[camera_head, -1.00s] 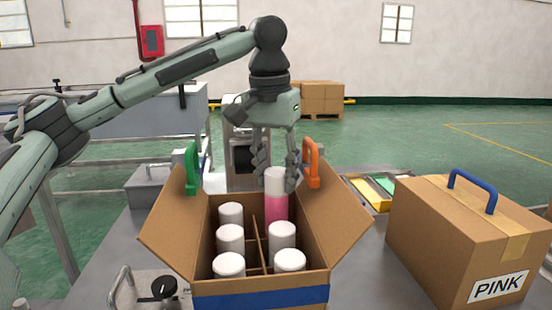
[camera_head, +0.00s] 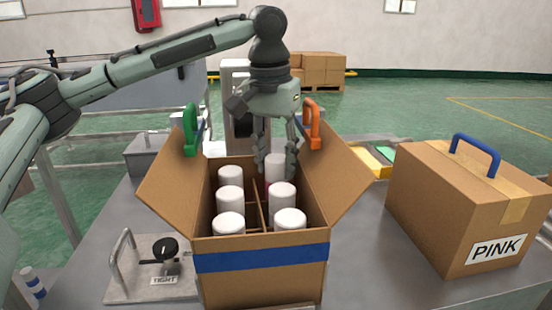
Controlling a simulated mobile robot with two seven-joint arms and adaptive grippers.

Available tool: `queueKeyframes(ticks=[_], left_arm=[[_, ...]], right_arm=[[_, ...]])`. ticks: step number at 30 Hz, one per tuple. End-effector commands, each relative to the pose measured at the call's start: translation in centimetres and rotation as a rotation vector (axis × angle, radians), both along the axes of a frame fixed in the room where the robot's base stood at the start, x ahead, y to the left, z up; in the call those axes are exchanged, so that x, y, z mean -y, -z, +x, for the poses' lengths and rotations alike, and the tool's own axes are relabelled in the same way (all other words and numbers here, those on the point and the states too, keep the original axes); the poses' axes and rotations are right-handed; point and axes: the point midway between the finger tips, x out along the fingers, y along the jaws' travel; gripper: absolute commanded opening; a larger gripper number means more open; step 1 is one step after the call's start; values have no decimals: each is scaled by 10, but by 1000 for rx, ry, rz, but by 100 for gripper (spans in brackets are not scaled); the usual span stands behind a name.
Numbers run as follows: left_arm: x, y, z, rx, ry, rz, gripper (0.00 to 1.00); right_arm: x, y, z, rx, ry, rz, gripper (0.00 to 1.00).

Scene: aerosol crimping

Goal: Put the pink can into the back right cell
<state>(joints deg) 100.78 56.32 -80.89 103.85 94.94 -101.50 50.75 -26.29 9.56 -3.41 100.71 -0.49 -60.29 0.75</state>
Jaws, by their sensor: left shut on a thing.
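The open carton (camera_head: 262,282) has a divider and a blue tape band. The pink can (camera_head: 276,166) is in its back right cell; its white cap shows, with only a sliver of pink below, and the rest is hidden by the can in front and the divider. My left gripper (camera_head: 277,165) points down at the back of the carton, its fingers shut on the pink can around the cap. Several other white-capped cans, such as the front left one (camera_head: 229,224) and the middle right one (camera_head: 282,195), stand in other cells. My right gripper is not in view.
A closed box labelled PINK (camera_head: 435,215) with a blue handle stands at right. A plate with a black knob (camera_head: 164,250) lies at left. Carton flaps spread to both sides.

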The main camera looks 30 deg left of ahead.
Motion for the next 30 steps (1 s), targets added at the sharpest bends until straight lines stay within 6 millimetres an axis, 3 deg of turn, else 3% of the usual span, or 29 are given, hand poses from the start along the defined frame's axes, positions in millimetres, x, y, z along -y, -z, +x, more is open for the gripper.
queueKeyframes(ticks=[8,9,15,25,30], left_arm=[[0,0,0,1,0,0,0],[0,0,0,1,0,0,38],[0,0,0,1,0,0,61],[0,-3,0,1,0,0,61],[0,-25,-2,4,-1,-1,61]], right_arm=[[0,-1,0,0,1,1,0],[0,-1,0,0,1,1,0],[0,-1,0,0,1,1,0],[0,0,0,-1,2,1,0],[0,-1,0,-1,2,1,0]])
